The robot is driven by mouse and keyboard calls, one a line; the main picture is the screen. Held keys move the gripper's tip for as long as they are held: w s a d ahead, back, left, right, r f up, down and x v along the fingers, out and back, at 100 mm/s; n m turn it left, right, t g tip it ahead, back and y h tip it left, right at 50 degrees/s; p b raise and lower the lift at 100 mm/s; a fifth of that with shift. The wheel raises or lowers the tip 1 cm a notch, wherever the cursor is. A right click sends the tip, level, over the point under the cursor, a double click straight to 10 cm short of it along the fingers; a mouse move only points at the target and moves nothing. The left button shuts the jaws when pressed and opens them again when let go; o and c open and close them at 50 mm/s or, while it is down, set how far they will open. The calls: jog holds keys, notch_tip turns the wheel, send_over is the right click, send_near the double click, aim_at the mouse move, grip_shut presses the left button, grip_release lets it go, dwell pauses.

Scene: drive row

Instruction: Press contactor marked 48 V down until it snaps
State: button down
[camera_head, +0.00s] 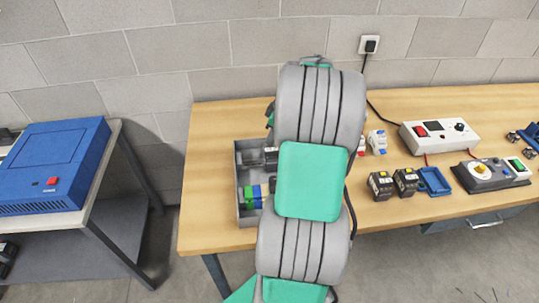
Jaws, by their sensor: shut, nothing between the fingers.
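Two small black box-shaped devices with yellow marks on top stand side by side on the wooden bench, the left one (381,186) and the right one (405,181). They look like contactors, but their markings are too small to read, so I cannot tell which part is marked 48 V. More dark parts sit in the grey tray (239,190), partly hidden by my arm. My grey and green arm rises through the middle of the view and covers the bench behind it. My gripper is not visible.
A blue holder (434,181) lies right of the black devices. Behind are a white power unit (439,135) and a small white-and-blue module (377,141). A grey control box (490,172) stands at right. A blue machine (52,166) is on the left table.

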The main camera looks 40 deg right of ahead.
aim_at(272, 147)
jog(key=shift+f, duration=0.1)
jog(key=shift+f+b, duration=0.55)
jog(key=shift+f, duration=0.15)
dwell(0.5)
notch_tip(272, 147, up, 8)
jog(key=p, duration=0.5)
dwell(0.5)
